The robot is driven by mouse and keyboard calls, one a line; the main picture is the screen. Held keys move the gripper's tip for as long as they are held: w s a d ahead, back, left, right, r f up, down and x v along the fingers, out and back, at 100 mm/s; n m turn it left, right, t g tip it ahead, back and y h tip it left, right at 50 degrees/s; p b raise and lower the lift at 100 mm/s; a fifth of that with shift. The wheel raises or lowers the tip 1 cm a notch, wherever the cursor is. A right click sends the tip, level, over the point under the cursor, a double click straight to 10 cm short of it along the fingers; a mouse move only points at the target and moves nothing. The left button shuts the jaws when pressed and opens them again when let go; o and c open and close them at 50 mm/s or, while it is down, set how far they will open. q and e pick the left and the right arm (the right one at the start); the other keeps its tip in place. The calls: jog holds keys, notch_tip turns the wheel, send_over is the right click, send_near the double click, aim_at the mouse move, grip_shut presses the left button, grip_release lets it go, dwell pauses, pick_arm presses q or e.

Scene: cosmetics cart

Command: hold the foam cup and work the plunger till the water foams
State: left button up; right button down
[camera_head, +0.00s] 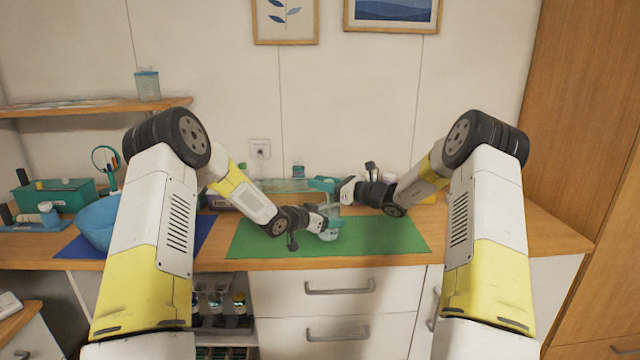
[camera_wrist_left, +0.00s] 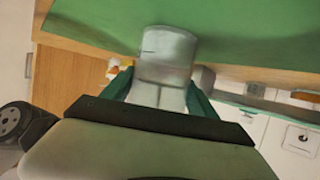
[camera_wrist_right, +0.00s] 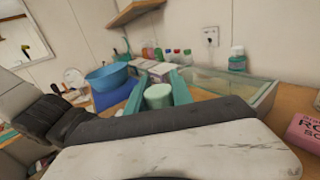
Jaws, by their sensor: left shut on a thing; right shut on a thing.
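The foam cup (camera_wrist_left: 165,55) is a clear, greyish cylinder, seen between the teal fingers of my left gripper (camera_wrist_left: 158,88) in the left wrist view. In the head view my left gripper (camera_head: 331,230) is shut on the cup low over the green mat (camera_head: 260,238). The plunger's pale green round knob (camera_wrist_right: 158,96) sits between the fingers of my right gripper (camera_wrist_right: 152,92), which is shut on it. In the head view my right gripper (camera_head: 325,185) is just above the left one. The fingers hide much of the cup and plunger; the water cannot be made out.
A blue bowl (camera_head: 95,222) stands on a blue mat at the left, near a green box (camera_head: 60,194). A clear tray (camera_wrist_right: 245,88) and small bottles line the wall behind. A pink box (camera_wrist_right: 303,133) is in the right wrist view. The green mat's right part is clear.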

dwell(0.4)
notch_tip(320, 180, down, 5)
jog(key=shift+f, duration=0.1)
dwell(0.3)
jog(key=c, duration=1.1)
grip_release()
jog(key=shift+d, duration=0.1)
jog(key=v, duration=1.2)
